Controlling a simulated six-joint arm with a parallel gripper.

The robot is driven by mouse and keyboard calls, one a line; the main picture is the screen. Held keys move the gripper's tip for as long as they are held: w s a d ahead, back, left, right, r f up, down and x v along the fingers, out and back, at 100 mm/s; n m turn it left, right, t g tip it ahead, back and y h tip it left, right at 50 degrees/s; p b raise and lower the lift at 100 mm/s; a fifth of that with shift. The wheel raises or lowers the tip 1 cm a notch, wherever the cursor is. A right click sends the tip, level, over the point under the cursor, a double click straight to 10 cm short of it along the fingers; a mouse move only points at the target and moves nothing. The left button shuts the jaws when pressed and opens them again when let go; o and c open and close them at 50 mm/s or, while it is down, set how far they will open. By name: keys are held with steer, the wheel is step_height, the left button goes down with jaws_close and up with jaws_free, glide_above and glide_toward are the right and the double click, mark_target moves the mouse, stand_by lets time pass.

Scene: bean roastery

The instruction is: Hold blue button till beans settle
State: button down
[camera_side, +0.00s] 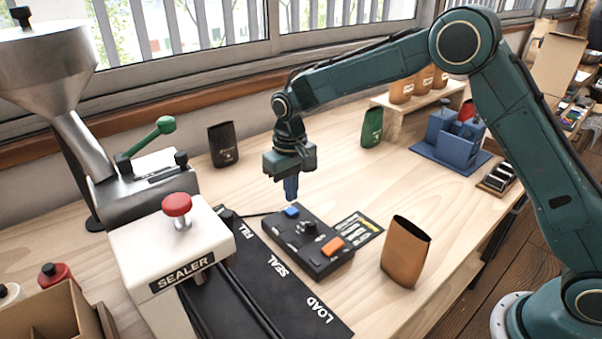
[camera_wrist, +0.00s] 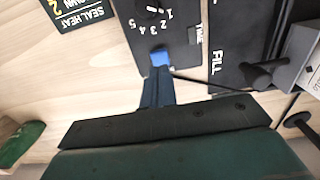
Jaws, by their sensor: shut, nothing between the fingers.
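The black control box (camera_side: 325,262) lies on the wooden table, with a blue button (camera_side: 291,211), a dark knob and an orange button (camera_side: 333,246) on top. My gripper (camera_side: 291,198) is shut and empty, pointing down just above the blue button. In the wrist view the closed fingertips (camera_wrist: 158,72) meet the edge of the blue button (camera_wrist: 160,57); I cannot tell whether they touch it. No beans show in either view.
The white sealer (camera_side: 150,252) with a red knob stands left of the box. A black mat (camera_side: 262,285) marked FILL, SEAL and LOAD runs between them. A brown pouch (camera_side: 405,252) stands at right. A metal hopper (camera_side: 60,70) is at far left.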

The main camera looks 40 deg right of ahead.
steer(key=shift+r, duration=1.2)
steer(key=shift+d+r, duration=0.1)
steer(key=shift+r, duration=0.05)
steer(key=s+d+r+t, duration=0.1)
steer(key=s+d+r, duration=0.3)
steer(key=s+r, duration=0.4)
steer(key=s+d+r+t, duration=0.2)
steer(key=s+d+r, duration=0.2)
steer(key=s+r, duration=0.4)
steer(key=s+d+f+t, duration=0.1)
steer(key=s+d+t, duration=0.1)
steer(key=s, duration=1.6)
steer(key=shift+s+d+t, duration=0.15)
steer(key=shift+d+t, duration=0.15)
steer(key=shift+d, duration=0.5)
